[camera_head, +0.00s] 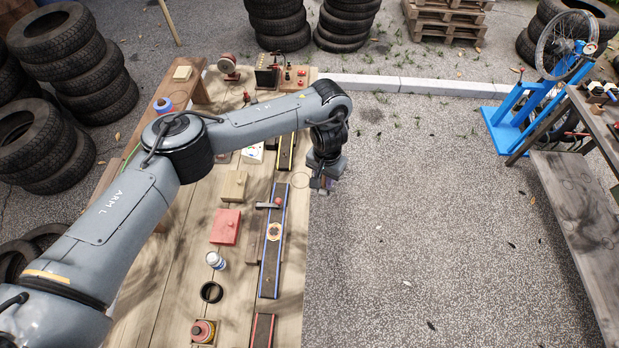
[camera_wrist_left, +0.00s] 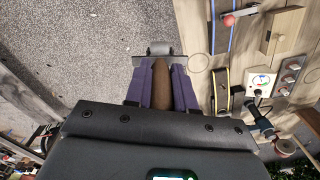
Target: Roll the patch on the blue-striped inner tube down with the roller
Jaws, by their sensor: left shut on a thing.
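The blue-striped inner tube (camera_head: 270,265) lies lengthwise on the wooden bench; one end also shows in the left wrist view (camera_wrist_left: 221,38). A round tan patch (camera_head: 273,231) with dark marks lies on its middle. A bar with a red ball knob (camera_head: 277,201) crosses the tube above the patch. My left gripper (camera_head: 322,186) is shut on the brown wooden handle (camera_wrist_left: 161,85) of the roller, whose grey head (camera_wrist_left: 160,47) points away from the fingers. In the head view, it hangs just right of the bench edge, apart from the tube. My right gripper is in neither view.
A yellow-striped tube (camera_head: 287,150) and a red-striped tube (camera_head: 262,331) lie in line with the blue one. Open ground lies right of the bench.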

